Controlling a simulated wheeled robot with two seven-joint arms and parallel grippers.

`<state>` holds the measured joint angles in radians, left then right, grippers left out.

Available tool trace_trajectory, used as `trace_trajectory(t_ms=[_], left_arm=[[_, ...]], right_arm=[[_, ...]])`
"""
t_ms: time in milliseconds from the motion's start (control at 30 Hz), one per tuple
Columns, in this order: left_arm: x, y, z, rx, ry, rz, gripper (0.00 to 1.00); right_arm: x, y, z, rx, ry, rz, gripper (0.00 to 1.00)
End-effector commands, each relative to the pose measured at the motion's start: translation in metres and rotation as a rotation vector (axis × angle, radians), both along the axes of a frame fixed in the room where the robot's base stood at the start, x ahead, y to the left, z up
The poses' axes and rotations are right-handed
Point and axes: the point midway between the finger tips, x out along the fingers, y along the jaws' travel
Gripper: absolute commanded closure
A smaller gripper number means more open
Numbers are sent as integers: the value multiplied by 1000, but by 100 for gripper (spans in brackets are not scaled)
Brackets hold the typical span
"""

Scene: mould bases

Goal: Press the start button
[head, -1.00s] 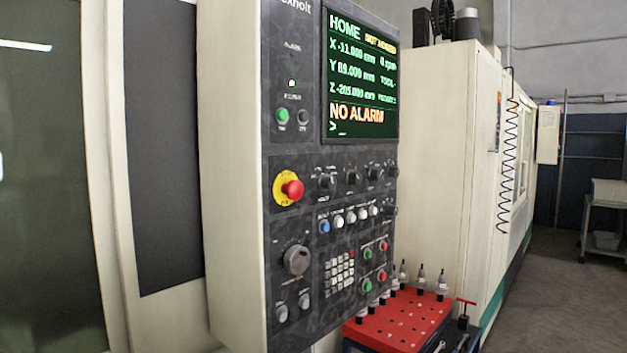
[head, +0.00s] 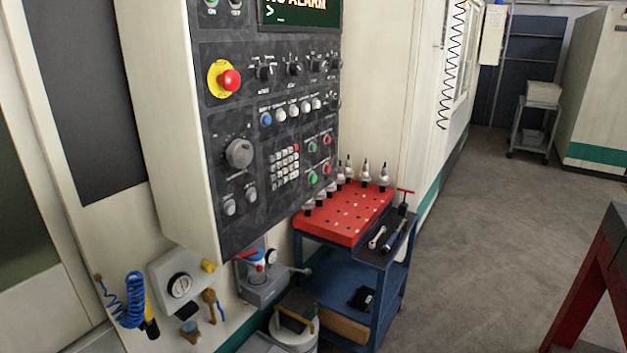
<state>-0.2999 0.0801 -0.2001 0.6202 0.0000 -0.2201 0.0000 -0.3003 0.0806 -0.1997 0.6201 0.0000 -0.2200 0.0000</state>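The machine's control panel (head: 215,120) stands upright at the left middle of the head view. Two green buttons show low on its right side: an upper one (head: 312,147) and a lower one (head: 313,178), each with a red button to its right. Another green button (head: 211,2) is cut by the top edge, beside one marked OFF. I cannot read which green button is the start button. A red emergency stop (head: 229,80) on a yellow disc sits at the upper left. Neither of my grippers is in view.
A blue cart with a red tool-holder top (head: 345,217) stands right of and below the panel. An air gauge unit (head: 180,286) and a blue coiled hose (head: 130,300) are at lower left. Open floor (head: 470,240) lies right, with a dark red table (head: 600,270) at the right edge.

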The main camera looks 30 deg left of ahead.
Motion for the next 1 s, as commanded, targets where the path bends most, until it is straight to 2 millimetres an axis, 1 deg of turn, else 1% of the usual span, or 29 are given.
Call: trace_trajectory(t_ms=[33,167,200,267,1000], left_arm=[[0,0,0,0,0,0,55],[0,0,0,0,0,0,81],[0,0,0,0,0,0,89],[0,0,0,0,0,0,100],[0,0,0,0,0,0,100]], right_arm=[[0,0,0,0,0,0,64],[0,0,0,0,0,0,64],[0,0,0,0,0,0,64],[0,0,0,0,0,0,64],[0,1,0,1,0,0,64]])
